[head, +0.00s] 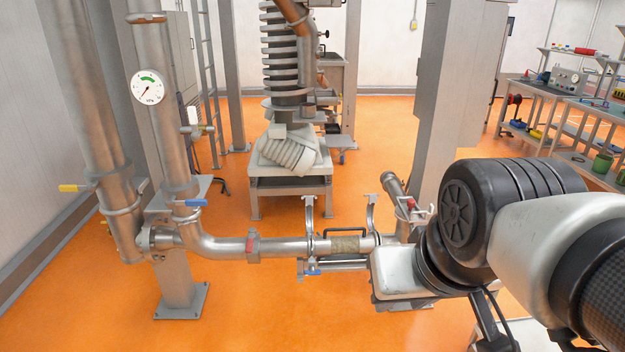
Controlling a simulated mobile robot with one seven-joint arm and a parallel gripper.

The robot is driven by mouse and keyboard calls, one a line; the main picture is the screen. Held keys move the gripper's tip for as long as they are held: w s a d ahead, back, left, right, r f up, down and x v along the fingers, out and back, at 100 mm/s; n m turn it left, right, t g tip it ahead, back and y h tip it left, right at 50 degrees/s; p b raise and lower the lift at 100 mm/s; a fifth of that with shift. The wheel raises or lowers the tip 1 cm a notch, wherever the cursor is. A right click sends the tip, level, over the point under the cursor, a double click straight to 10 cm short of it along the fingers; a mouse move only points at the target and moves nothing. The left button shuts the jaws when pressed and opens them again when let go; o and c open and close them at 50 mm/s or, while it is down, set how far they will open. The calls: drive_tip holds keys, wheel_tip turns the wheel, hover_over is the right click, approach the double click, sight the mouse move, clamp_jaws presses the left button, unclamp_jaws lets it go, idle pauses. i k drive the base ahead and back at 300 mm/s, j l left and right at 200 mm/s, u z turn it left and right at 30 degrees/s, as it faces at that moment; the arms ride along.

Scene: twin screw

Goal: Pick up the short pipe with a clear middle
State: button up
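A short pipe with a tan, see-through-looking middle (345,245) lies level in the metal pipe line at the centre. A thin black bar runs just above and along it. Two upright curved metal brackets stand close to its ends. My arm reaches in from the right, and its pale wrist block covers the line just right of the short pipe.
The horizontal steel pipe (220,245) continues left to tall vertical pipes with a round gauge (150,87). A valve with a blue handle (190,202) sits there. A grey pillar (455,75) stands behind my arm. The orange floor (270,315) in front is clear.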

sight(326, 245)
drive_tip(key=z, duration=1.75)
drive_tip(key=u, duration=1.65)
drive_tip(key=i+j+u, duration=0.15)
drive_tip(key=i+u, duration=0.15)
drive_tip(key=i, duration=0.6)
drive_tip(key=i+u, duration=0.25)
drive_tip(key=i, duration=0.65)
